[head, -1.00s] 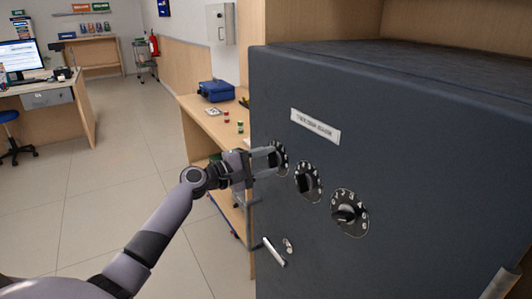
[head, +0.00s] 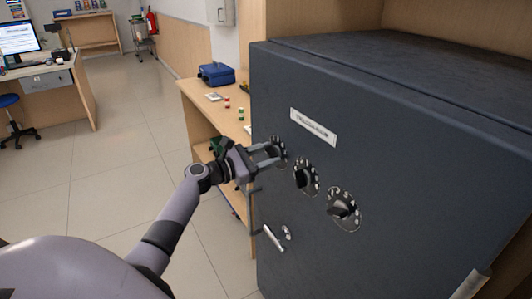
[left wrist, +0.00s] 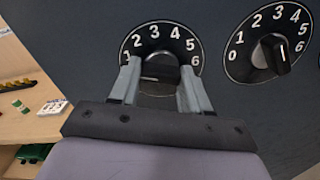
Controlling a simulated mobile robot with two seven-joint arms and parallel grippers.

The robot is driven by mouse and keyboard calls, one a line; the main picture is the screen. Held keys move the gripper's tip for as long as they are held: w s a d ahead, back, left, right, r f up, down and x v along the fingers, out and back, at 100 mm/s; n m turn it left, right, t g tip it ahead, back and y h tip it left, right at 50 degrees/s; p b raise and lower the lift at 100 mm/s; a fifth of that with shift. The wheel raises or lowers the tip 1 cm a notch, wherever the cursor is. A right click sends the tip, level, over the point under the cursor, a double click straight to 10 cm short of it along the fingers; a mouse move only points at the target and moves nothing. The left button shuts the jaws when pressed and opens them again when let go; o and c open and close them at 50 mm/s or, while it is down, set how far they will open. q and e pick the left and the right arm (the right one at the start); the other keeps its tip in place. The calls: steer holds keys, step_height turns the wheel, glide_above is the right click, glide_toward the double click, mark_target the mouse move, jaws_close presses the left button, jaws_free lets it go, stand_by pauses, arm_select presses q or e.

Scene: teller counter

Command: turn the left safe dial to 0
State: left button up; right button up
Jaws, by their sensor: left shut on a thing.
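The left safe dial (head: 279,146) is a dark round dial on the front of the grey safe (head: 400,130). My left gripper (head: 274,155) is at this dial. In the left wrist view, its two fingers (left wrist: 158,80) stand on either side of the dark knob (left wrist: 160,67) and are shut on it. The numerals 1 to 6 show around the dial; the 0 is hidden near the left finger. I cannot tell which number the knob points to.
The middle dial (head: 306,177) and the right dial (head: 344,209) sit lower right of the left one. A safe handle (head: 273,238) is below. Behind the arm, a wooden counter (head: 205,107) holds a blue case (head: 216,75) and small items. The floor at left is open.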

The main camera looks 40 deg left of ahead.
arm_select(q)
steer(key=shift+n, duration=2)
steer(key=o, duration=1.1)
steer(key=shift+c, duration=0.2)
steer(key=shift+s+f, duration=0.1)
steer(key=v, duration=0.7)
steer(key=shift+b, duration=0.4)
